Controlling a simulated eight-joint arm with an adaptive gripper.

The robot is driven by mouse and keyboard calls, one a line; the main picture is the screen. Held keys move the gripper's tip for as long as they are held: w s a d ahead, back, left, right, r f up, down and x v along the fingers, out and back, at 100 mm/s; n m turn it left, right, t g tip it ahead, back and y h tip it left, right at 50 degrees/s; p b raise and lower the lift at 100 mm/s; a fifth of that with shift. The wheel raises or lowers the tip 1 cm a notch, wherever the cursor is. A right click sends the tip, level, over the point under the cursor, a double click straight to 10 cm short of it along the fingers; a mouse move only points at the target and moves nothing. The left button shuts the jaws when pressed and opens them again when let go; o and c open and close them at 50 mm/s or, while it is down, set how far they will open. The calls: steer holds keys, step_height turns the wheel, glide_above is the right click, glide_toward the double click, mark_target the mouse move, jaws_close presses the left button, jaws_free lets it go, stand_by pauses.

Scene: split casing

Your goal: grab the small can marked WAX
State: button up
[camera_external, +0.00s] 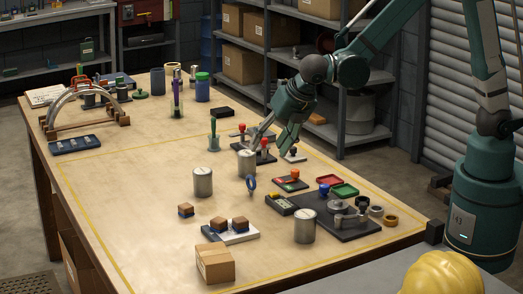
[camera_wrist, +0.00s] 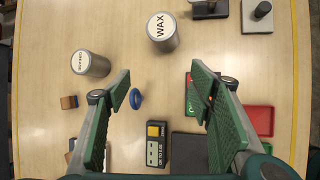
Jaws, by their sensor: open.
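The small can marked WAX (camera_wrist: 163,32) stands upright near the top middle of the wrist view, with its white labelled lid showing. In the external view I take it to be the silver can (camera_external: 247,164) just below my gripper (camera_external: 270,143).
A second can (camera_wrist: 91,64) stands left of the WAX can, and a third (camera_external: 304,226) is nearer the front. A blue ring (camera_wrist: 136,98) and a meter (camera_wrist: 157,147) lie nearby. The left tabletop is mostly clear.

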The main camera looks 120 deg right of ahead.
mark_target(250, 154)
steer(key=d+f, duration=0.1)
steer(key=d, duration=0.1)
steer(key=d+n+p, duration=0.1)
steer(key=d, duration=0.1)
steer(key=w+d+f+n+g+p, duration=0.1)
steer(key=d, duration=0.1)
steer(key=shift+d+f, duration=0.3)
steer(key=shift+f, duration=0.05)
steer(key=shift+d+f+n+h, duration=0.3)
steer(key=shift+d+n, duration=0.1)
steer(key=shift+d, duration=0.05)
steer(key=shift+x, duration=1.3)
steer(key=shift+f, duration=0.1)
steer(key=shift+x, duration=2.5)
steer(key=shift+s, duration=0.1)
